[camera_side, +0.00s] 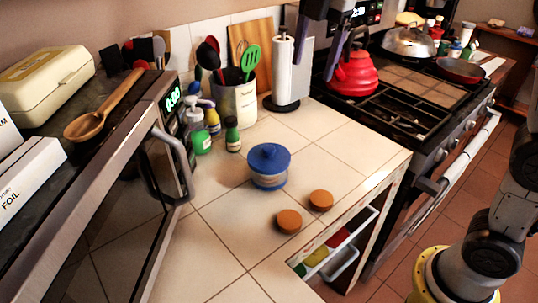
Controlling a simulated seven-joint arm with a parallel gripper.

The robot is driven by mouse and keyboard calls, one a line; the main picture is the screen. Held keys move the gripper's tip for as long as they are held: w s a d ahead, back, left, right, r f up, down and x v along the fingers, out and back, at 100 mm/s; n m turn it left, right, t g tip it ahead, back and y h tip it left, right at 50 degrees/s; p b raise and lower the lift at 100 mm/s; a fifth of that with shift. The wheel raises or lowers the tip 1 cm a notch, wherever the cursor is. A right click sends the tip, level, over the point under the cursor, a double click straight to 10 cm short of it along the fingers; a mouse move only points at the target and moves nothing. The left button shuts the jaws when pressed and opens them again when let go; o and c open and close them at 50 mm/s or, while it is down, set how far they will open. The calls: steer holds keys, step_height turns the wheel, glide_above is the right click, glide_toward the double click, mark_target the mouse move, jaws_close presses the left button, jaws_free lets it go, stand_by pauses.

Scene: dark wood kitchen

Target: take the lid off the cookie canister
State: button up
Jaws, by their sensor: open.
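My gripper (316,66) hangs at the top of the view, fingers pointing down, open and empty. In the picture it is well above the canister and apart from it.
A utensil crock (234,101) and a paper towel holder (283,72) are behind. A microwave (140,170) stands left; a stove with a red kettle (353,76) is right.

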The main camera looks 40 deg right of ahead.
steer(key=w+a+f+n+g, duration=0.1)
steer(key=w+a+f, duration=0.3)
steer(key=w+f, duration=0.25)
glide_above(269, 148)
steer(key=shift+g, duration=0.4)
step_height(269, 148, down, 10)
steer(key=shift+s+r, duration=0.1)
steer(key=shift+r, duration=0.15)
steer(key=shift+f, duration=3.05)
jaws_close()
